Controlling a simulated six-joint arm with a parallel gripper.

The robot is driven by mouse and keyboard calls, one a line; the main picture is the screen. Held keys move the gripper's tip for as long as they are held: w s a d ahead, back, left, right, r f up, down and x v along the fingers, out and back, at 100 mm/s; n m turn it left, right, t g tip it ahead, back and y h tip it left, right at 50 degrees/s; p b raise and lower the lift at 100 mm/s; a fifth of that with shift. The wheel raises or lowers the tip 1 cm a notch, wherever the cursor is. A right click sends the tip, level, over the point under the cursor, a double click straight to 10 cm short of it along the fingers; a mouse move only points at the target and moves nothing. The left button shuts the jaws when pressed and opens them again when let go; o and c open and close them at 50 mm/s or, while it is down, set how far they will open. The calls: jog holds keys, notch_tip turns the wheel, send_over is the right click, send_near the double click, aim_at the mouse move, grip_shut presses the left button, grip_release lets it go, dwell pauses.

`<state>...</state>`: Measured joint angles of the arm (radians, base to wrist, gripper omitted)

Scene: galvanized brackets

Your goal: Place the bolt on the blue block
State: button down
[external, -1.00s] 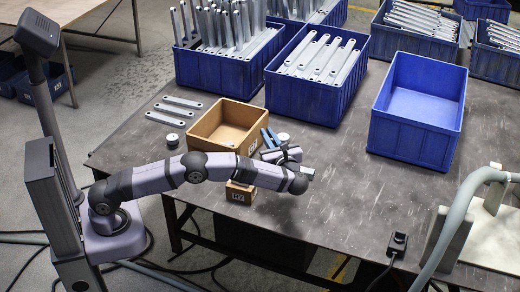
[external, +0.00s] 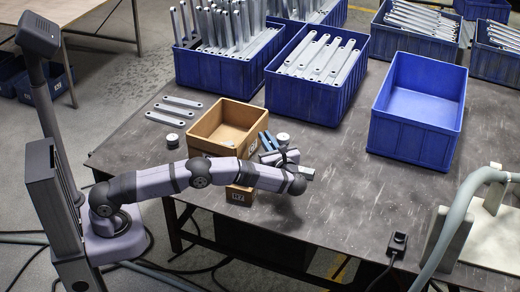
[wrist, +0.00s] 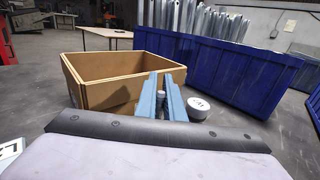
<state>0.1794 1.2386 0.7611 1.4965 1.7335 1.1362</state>
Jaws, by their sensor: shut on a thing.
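My gripper (external: 266,141) has two blue fingers and sits just right of the open cardboard box (external: 207,124). In the wrist view, the fingers (wrist: 161,92) point ahead, away from the camera. A small grey metal piece, which looks like the bolt (wrist: 161,101), is held between them. In the external view the bolt cannot be made out. I cannot pick out a blue block in either view; the blue shapes are my fingers and large bins.
The cardboard box (wrist: 100,85) is close on the left of my fingers. A pale round disc (external: 283,138) stands on their right. A small labelled wooden block (external: 238,195) is below my forearm.

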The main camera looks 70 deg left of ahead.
jog(key=shift+f, duration=1.85)
jog(key=shift+f, duration=0.1)
jog(key=shift+f+b, duration=0.15)
jog(key=shift+b, duration=0.15)
jog(key=c, duration=1.9)
grip_release()
jog(key=shift+o, duration=0.2)
